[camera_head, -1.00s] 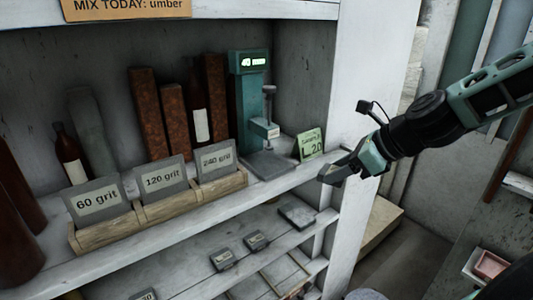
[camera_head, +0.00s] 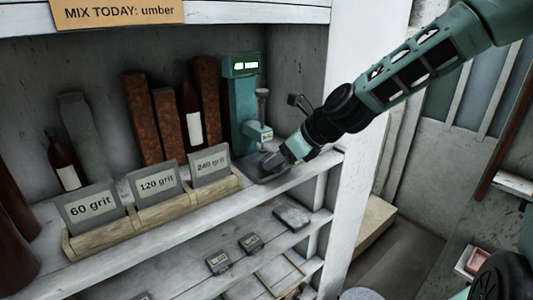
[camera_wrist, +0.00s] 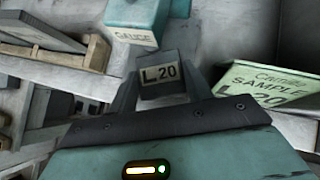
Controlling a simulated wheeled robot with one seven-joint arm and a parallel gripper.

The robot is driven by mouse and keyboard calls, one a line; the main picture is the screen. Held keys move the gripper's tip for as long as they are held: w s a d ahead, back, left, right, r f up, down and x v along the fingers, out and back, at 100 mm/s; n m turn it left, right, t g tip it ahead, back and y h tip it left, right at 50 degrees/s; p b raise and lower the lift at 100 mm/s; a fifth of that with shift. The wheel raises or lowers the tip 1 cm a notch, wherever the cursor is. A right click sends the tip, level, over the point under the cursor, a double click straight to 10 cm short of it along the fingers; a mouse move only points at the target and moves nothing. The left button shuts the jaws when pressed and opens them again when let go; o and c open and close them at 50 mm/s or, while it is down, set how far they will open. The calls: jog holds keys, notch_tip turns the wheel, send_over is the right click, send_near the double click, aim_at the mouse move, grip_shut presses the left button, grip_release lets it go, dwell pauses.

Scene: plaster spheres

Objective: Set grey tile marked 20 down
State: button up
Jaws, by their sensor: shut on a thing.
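My gripper (camera_head: 276,158) is at the right end of the upper shelf, low in front of the teal gauge (camera_head: 244,105). In the wrist view its two fingers are shut on a small grey tile (camera_wrist: 161,73) with a pale label reading "L 20". The tile is beside the gauge's teal head (camera_wrist: 136,14), labelled "GAUGE". In the head view the tile is small and hard to separate from my fingers and the gauge's grey base. I cannot tell whether it touches the base or shelf.
A green sample card (camera_wrist: 268,88) reading "L.20" stands just right of my gripper in the wrist view. Left of the gauge is a wooden rack (camera_head: 155,211) with grit plates. Bottles and rusty bars stand behind. Small grey blocks (camera_head: 250,243) lie on the lower shelf.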

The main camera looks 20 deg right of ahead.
aim_at(266, 156)
jog(key=w+a, duration=0.1)
jog(key=w+a+p, duration=0.1)
jog(key=shift+w+a+r, duration=0.15)
jog(key=shift+w+a, duration=0.1)
jog(key=shift+w, duration=0.15)
jog(key=shift+p, duration=0.6)
jog(key=shift+f, duration=0.45)
jog(key=shift+d+f, duration=0.1)
jog(key=o, duration=1.2)
jog(key=shift+c, duration=0.2)
